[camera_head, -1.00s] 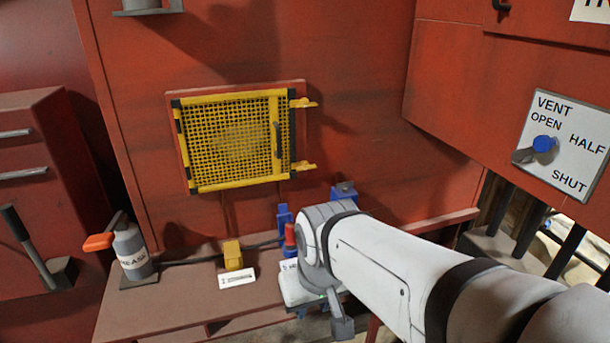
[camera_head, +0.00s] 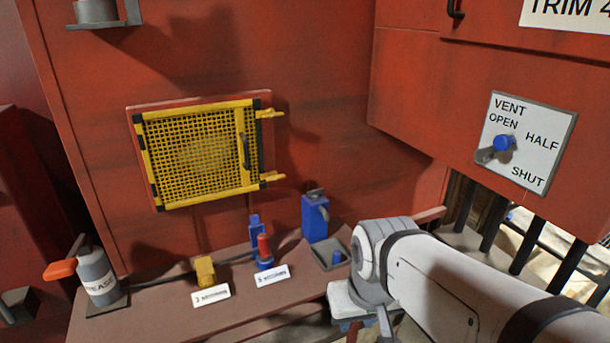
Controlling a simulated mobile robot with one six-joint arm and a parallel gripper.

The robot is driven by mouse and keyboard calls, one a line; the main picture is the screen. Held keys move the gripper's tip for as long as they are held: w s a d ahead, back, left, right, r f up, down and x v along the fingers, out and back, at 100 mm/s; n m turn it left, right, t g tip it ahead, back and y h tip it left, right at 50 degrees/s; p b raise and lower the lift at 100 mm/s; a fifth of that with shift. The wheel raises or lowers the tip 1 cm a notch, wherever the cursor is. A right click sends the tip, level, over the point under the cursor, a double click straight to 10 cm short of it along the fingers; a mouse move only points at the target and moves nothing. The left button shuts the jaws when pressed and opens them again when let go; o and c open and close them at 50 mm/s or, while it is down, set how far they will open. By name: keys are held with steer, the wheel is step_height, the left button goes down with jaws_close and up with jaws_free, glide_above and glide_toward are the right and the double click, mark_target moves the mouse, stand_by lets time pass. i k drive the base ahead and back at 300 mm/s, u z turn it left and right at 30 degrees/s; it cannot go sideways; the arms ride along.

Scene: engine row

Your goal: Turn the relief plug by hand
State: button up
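I cannot tell for sure which part is the relief plug. A red-topped blue fitting (camera_head: 264,252) stands upright on the brown bench, behind a white label whose text is too small to read. A yellow block (camera_head: 205,271) sits left of it behind a similar label. My gripper (camera_head: 384,322) is at the bottom of the picture, right of these fittings and apart from them. My pale wrist and arm cover much of it, so its fingers do not show clearly.
A grease bottle (camera_head: 98,277) stands at the left. A yellow mesh guard (camera_head: 200,152) and a vent lever (camera_head: 502,144) are above.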

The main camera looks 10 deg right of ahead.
mark_target(314, 194)
steer(key=i, duration=1)
steer(key=z, duration=0.1)
